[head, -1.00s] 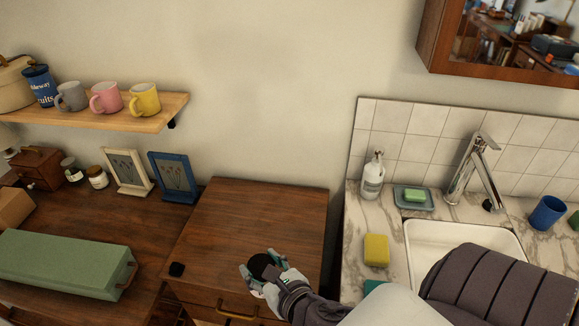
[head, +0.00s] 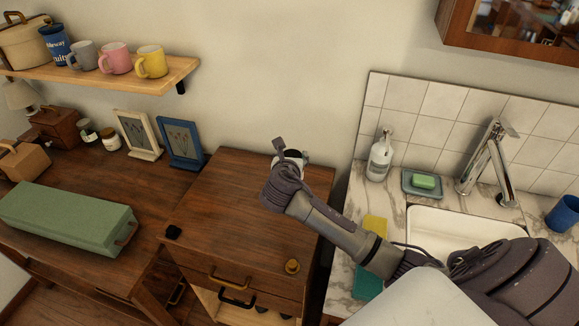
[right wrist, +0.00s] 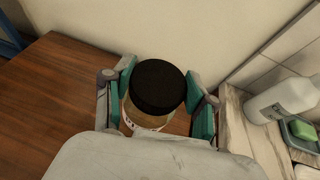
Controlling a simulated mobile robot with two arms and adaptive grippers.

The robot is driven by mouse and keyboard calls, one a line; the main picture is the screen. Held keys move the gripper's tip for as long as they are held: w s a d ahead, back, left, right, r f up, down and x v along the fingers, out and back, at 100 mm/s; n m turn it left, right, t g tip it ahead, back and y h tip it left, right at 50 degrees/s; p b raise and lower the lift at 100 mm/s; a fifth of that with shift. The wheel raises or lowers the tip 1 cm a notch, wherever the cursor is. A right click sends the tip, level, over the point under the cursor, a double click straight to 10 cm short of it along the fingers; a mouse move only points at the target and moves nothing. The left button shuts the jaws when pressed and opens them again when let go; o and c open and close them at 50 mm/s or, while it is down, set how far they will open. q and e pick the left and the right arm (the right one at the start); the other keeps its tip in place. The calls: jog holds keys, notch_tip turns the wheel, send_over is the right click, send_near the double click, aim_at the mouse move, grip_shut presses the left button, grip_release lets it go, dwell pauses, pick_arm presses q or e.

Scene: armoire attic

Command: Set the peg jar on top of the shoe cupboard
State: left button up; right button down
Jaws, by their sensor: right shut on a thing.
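The peg jar (right wrist: 152,108) has a black lid and a clear body with a pale label. In the right wrist view it stands upright between the teal pads of my right gripper (right wrist: 165,103), which is shut on it. In the head view my right gripper (head: 290,158) is over the back right part of the shoe cupboard's brown wooden top (head: 225,195), and my own wrist hides most of the jar. I cannot tell whether the jar's base touches the top. My left gripper is not in view.
The marble sink counter (head: 345,245) with a soap bottle (head: 380,158) is close on the right. Two picture frames (head: 180,143) stand on the desk to the left, near a green box (head: 68,218). A mug shelf (head: 110,80) is above. The cupboard top's left part is clear.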

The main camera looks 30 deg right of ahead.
jog(key=x, duration=0.3)
jog(key=shift+w+a+f, duration=0.1)
jog(key=shift+f, duration=0.2)
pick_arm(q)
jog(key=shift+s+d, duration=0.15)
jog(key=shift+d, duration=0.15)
pick_arm(e)
jog(key=shift+f, duration=2)
jog(key=shift+c, duration=1.7)
grip_release()
jog(key=shift+f, duration=0.1)
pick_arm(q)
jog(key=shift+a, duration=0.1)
pick_arm(e)
jog(key=shift+s+a, duration=0.15)
jog(key=shift+s, duration=0.05)
jog(key=v, duration=1.1)
jog(key=shift+s+r, duration=0.25)
